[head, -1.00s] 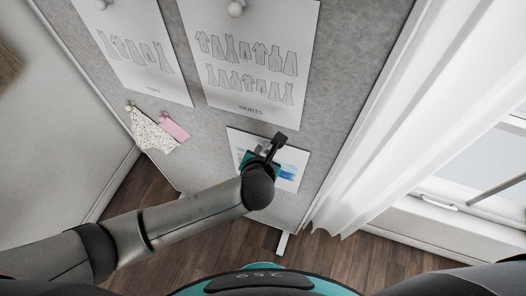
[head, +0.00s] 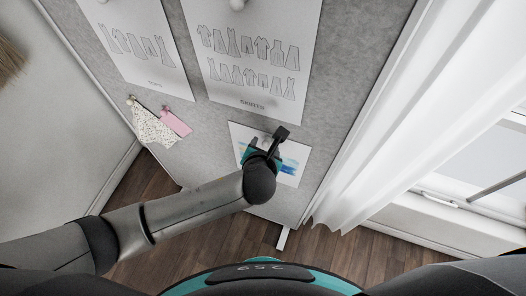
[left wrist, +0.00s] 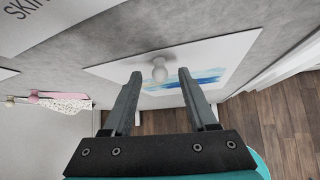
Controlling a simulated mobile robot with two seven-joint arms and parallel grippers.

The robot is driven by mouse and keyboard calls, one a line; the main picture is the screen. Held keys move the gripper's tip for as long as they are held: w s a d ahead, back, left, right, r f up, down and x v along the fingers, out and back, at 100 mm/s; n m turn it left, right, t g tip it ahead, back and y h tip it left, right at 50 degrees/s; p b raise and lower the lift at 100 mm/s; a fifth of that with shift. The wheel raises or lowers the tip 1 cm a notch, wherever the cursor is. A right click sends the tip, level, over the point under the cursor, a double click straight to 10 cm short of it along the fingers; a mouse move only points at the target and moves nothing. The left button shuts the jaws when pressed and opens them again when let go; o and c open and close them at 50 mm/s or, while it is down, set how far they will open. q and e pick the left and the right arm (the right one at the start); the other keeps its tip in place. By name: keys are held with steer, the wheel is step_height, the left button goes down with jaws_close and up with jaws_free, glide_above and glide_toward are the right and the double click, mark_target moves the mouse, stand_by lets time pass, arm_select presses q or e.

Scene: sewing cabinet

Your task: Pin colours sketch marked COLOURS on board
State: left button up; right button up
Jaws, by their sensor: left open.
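The colours sketch (head: 292,153) is a white sheet with blue and yellow brush strokes. It lies flat against the lower right part of the grey board (head: 222,133), and my left gripper covers part of it in the head view. In the left wrist view the sketch (left wrist: 215,55) shows a round white pin (left wrist: 160,70) at its upper middle. My left gripper (head: 272,146) is in front of the sketch. Its fingers (left wrist: 157,95) are open, one on each side below the pin, and apart from it. No COLOURS lettering is readable. My right gripper is not seen.
A skirts sheet (head: 252,60) and another clothes sheet (head: 138,45) hang above on the board. Dotted fabric (head: 150,125) and a pink swatch (head: 175,123) are pinned at left. A white curtain (head: 400,120) hangs close on the right. Wooden floor (head: 330,250) shows below.

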arm_select(q)
steer(key=p+v, duration=0.3)
steer(key=v, duration=1.2)
steer(key=w+a+f+n+g+y+b, duration=0.15)
steer(key=a+f+n+b, duration=0.25)
steer(key=f+n, duration=0.85)
steer(key=a+f+n+g+b, duration=0.3)
steer(key=a+f+n+b, duration=0.15)
steer(key=f, duration=1.45)
steer(key=s+a+f+n+g+b, duration=0.1)
steer(key=s+a+f+n+b, duration=0.1)
steer(key=s+a+f+n, duration=0.25)
steer(key=s+a+f+n+g+b, duration=0.1)
steer(key=s+a+f+n+b, duration=0.1)
steer(key=s+f+n, duration=0.35)
steer(key=s+a+f+n+g+b, duration=0.1)
steer(key=s+f+n+b, duration=0.1)
steer(key=s+f+n, duration=0.4)
steer(key=s+a+f+n+g+b, duration=0.1)
steer(key=s+a+f+n, duration=0.1)
steer(key=s+f+n, duration=0.3)
steer(key=s+n, duration=0.1)
steer(key=s, duration=0.3)
steer(key=shift+s+a+f+b, duration=0.3)
steer(key=shift+a+f+b, duration=0.05)
steer(key=shift+f, duration=0.05)
